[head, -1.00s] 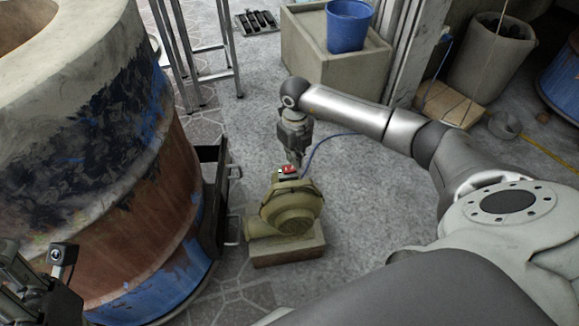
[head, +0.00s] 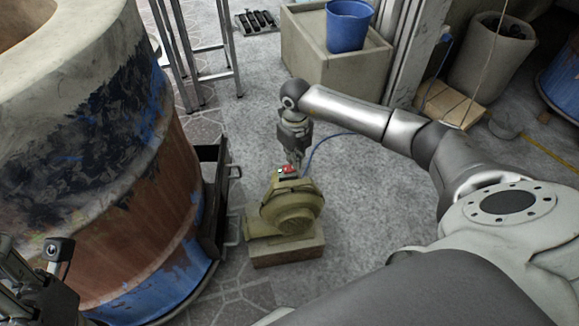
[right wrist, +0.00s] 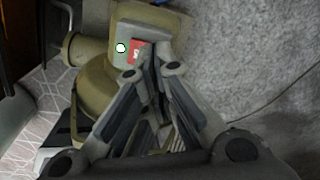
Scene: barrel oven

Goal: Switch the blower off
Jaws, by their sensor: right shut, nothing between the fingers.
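The olive-green blower (head: 292,212) stands on a low block on the floor in the head view. A small grey switch box (head: 287,174) with a red part sits on its top. In the right wrist view the blower (right wrist: 95,92) carries this box, with a pale round green-rimmed button (right wrist: 121,48) and a red switch (right wrist: 135,52). My right gripper (head: 296,168) is shut and empty, pointing down at the box. In the right wrist view its fingertips (right wrist: 151,68) lie beside the red switch and partly cover it; contact cannot be told. My left gripper (head: 35,275) is at the lower left, partly cut off.
The big barrel oven (head: 150,215) stands left of the blower, with a dark metal frame and handles (head: 215,190) between them. A blue cable (head: 315,148) runs behind the blower. A concrete block (head: 310,55) with a blue bucket (head: 347,27) stands behind. Floor right of the blower is clear.

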